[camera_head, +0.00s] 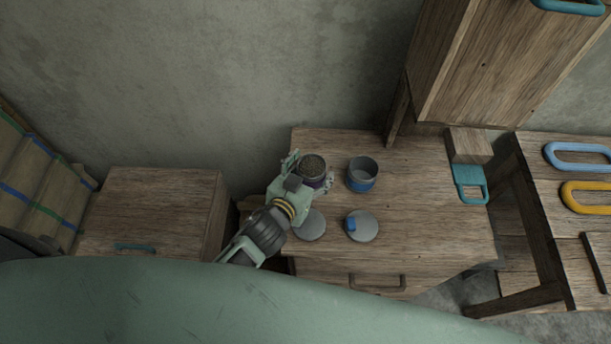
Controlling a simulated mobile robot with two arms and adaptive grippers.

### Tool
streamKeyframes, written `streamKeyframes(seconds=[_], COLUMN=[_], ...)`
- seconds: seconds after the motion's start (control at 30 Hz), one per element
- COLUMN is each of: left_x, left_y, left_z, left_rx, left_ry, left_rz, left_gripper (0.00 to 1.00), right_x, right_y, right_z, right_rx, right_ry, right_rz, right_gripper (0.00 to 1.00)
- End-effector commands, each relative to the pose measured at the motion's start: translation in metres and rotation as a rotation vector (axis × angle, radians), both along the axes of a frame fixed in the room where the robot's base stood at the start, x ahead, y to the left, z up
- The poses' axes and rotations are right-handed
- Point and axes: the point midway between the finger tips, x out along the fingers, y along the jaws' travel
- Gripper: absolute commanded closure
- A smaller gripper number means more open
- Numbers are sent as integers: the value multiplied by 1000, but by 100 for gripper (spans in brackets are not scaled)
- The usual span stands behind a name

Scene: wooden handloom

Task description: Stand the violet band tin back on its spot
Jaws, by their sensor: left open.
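The violet band tin (313,168) stands upright near the back left of the wooden cabinet top (420,222). Its top is open and shows grainy dark contents; a strip of violet shows below the rim. My left gripper (310,173) is open, with one finger on the left of the tin and the other at its right front. I cannot tell whether the fingers touch it. Two grey round discs lie in front: a bare one (312,226) and one (367,229) with a small blue block on it. My right gripper is not in view.
A blue band tin (362,173) stands just right of the violet one. A teal-handled piece (468,181) sits at the cabinet's right edge. A lower wooden cabinet (155,205) is at left. Blue (578,156) and yellow (588,196) loops lie on the loom at right.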

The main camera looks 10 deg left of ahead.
Motion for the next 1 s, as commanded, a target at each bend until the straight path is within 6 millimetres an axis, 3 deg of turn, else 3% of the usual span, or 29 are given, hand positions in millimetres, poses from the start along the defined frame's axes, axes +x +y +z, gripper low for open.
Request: streamKeyframes(seconds=[0.6, 1.0], left_x=[-95, -107], left_y=[19, 22], left_z=[38, 45], left_rx=[-1, 1], left_ry=[3, 1], left_rz=[2, 1], left_gripper=[31, 31], right_x=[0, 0], right_y=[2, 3], right_z=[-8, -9], right_rx=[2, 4], right_ry=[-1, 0], right_rz=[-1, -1], right_gripper=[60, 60])
